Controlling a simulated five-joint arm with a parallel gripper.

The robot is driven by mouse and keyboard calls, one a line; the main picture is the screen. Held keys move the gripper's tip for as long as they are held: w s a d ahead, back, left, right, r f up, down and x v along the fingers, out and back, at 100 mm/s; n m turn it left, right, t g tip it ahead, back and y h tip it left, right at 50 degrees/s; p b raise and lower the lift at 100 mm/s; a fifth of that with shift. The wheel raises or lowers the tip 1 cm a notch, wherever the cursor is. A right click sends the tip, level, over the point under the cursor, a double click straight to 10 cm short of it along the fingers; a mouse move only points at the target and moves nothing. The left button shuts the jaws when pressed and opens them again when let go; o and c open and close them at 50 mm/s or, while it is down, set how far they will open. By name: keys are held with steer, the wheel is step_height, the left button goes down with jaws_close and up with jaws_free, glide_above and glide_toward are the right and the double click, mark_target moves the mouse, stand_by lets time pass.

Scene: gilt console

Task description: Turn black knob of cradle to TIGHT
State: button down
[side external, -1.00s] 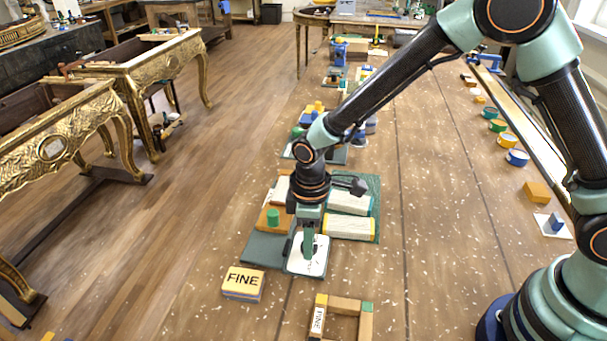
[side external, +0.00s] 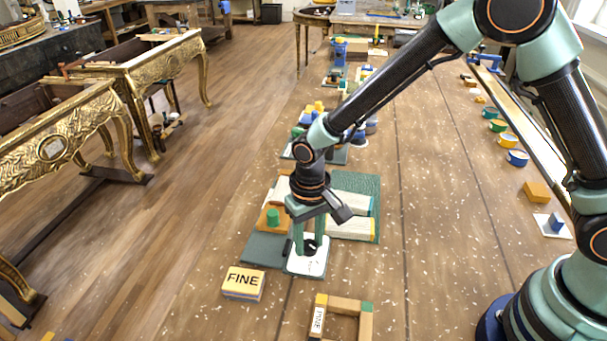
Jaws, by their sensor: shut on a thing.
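The cradle is a dark green board (side external: 262,250) with cream padded blocks (side external: 349,226) and a wooden block with a green knob (side external: 273,217). At its near end is a white plate (side external: 306,266) that carries the black knob (side external: 309,247). My gripper (side external: 309,246) points straight down over this plate, its two green fingers on the left and right of the black knob. It is shut on the knob, which is partly hidden by the fingers. The marks on the plate are too small to read, so I cannot tell where the knob points.
A block stack labelled FINE (side external: 243,283) sits close to the left of the plate. A wooden frame (side external: 343,318) lies in front. Several cups (side external: 507,140) line the right side. The board to the right of the cradle is mostly clear.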

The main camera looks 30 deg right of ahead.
mark_target(309, 245)
steer(key=shift+m, duration=1.2)
steer(key=shift+c, duration=2.3)
jaws_free()
step_height(309, 245, up, 12)
